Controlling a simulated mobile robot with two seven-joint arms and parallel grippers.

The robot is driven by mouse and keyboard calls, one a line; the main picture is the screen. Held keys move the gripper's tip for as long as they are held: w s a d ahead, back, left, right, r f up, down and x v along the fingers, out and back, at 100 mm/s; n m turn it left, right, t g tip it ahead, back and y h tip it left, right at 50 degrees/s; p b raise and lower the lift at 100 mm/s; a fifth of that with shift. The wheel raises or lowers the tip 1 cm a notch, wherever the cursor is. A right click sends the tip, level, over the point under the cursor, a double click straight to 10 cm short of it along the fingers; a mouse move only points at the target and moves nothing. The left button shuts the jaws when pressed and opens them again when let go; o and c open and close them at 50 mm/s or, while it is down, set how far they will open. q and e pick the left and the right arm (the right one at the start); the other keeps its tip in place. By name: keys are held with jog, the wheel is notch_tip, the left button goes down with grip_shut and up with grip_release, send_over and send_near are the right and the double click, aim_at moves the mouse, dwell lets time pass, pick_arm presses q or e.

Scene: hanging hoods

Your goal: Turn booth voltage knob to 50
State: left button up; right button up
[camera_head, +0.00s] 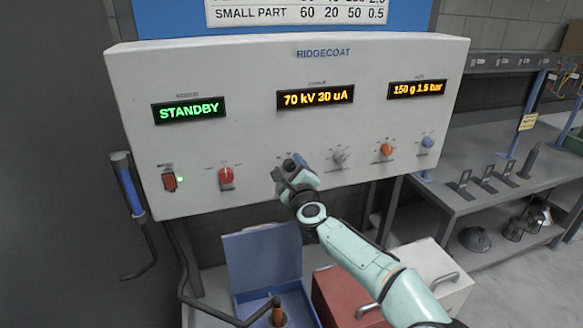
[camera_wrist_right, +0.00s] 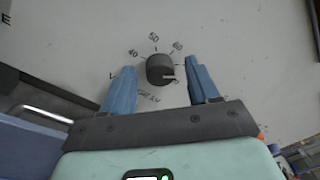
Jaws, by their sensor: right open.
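The booth control panel (camera_head: 240,140) fills the middle of the head view. Its middle display (camera_head: 315,97) reads 70 kV 30 uA. The dark voltage knob (camera_wrist_right: 160,68) shows in the right wrist view, with 40, 50 and 60 printed around its upper side. Its light pointer mark is turned to the right, past 60. My right gripper (camera_head: 288,172) is at the panel in front of this knob and mostly hides it in the head view. In the wrist view its two blue fingers are apart on either side of the knob, with gaps visible. My left gripper is not in view.
A red knob (camera_head: 226,178) is left of my gripper; a grey knob (camera_head: 340,156), an orange knob (camera_head: 386,149) and a blue knob (camera_head: 428,142) are to its right. The left display (camera_head: 189,110) reads STANDBY. A blue box (camera_head: 262,255) stands below the panel.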

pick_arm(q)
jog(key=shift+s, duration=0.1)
pick_arm(e)
jog(key=shift+s, duration=0.1)
jog(key=c, duration=1)
jog(key=shift+c, duration=0.2)
jog(key=shift+n, duration=0.4)
jog(key=n, duration=0.4)
jog(key=shift+f+n, duration=0.15)
jog(key=shift+n, duration=0.15)
jog(key=n, duration=0.4)
jog(key=shift+n+t+y+b, duration=0.3)
jog(key=shift+n+y+b, duration=0.05)
jog(key=shift+n+y, duration=0.05)
jog(key=n, duration=0.5)
jog(key=shift+d+f+n+y, duration=0.1)
jog(key=shift+n+y, duration=0.3)
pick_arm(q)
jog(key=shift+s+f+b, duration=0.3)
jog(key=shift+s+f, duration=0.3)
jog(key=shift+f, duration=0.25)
pick_arm(e)
jog(key=shift+d+n+y, duration=0.1)
jog(key=shift+n+y, duration=0.2)
jog(key=shift+n, duration=2.1)
